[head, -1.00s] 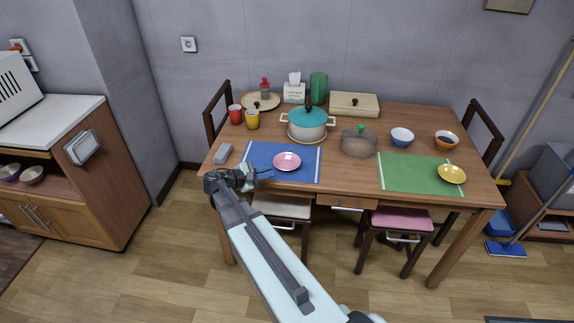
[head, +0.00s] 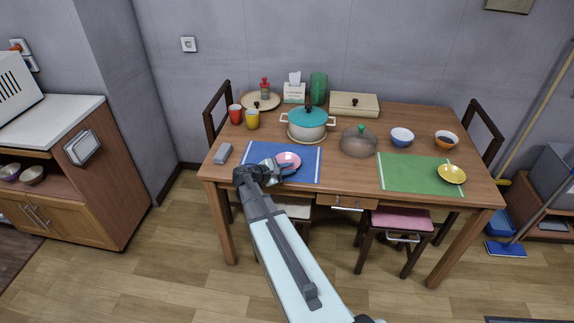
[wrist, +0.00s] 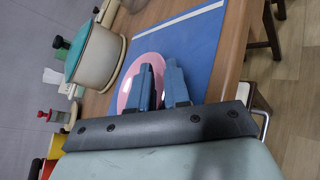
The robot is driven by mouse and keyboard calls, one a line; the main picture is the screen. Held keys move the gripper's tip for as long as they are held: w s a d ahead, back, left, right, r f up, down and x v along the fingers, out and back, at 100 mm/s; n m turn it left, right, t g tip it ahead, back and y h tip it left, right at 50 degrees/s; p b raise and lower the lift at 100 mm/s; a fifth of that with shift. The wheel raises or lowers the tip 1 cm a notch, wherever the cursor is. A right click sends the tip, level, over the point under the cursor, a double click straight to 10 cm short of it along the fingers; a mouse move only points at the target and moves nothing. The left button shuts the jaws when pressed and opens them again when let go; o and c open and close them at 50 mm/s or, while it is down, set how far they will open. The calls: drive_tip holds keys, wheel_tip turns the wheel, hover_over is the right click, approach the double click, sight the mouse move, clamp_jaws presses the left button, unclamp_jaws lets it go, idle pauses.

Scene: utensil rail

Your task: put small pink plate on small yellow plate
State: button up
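The small pink plate (head: 290,160) lies on the blue placemat at the left of the table. My gripper (head: 279,166) is at the plate's near left edge, with the arm reaching in from the front. In the wrist view the two fingers of my gripper (wrist: 159,76) stand apart with a gap between them, and they hide part of the pink plate (wrist: 138,73). I cannot tell whether they touch the plate. The small yellow plate (head: 452,174) sits on the green placemat at the right and is empty.
A teal-lidded pot (head: 306,123) stands behind the blue placemat (head: 308,174). A glass-lidded dish (head: 358,143) stands between the placemats. A grey box (head: 222,154) lies at left.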

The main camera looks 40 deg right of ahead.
drive_tip(key=shift+d+f, duration=0.2)
drive_tip(key=shift+d, duration=0.3)
clamp_jaws()
